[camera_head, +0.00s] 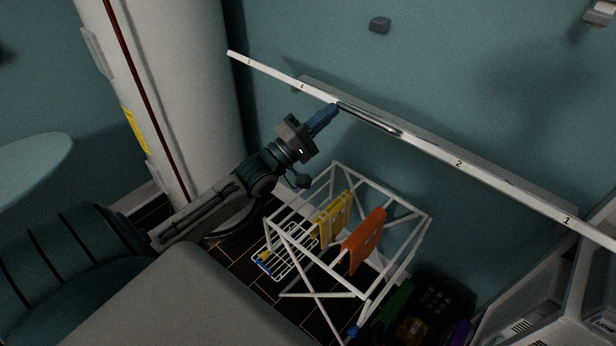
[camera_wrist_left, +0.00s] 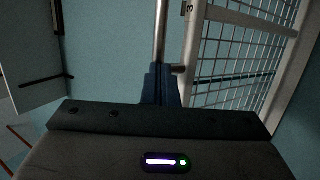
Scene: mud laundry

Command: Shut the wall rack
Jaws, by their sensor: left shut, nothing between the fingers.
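The wall rack (camera_head: 450,155) shows in the head view as a long white rail with number labels, slanting down to the right in front of the teal wall. A grey metal bar handle (camera_head: 370,118) runs along part of it. In the left wrist view, the rack's white frame and wire mesh (camera_wrist_left: 235,60) stand at the right, beside the metal bar (camera_wrist_left: 160,35). My left gripper (camera_head: 334,108) is shut and empty, its blue fingertips at the bar's left end. The fingers (camera_wrist_left: 161,85) overlap the bar in the left wrist view; I cannot tell whether they touch it. My right gripper is out of view.
A white drying stand (camera_head: 395,218) with a yellow cloth (camera_head: 334,218) and an orange cloth (camera_head: 363,240) stands below the rack. A thick pale column (camera_head: 190,90) stands left of my arm. White machines (camera_head: 545,310) stand at lower right.

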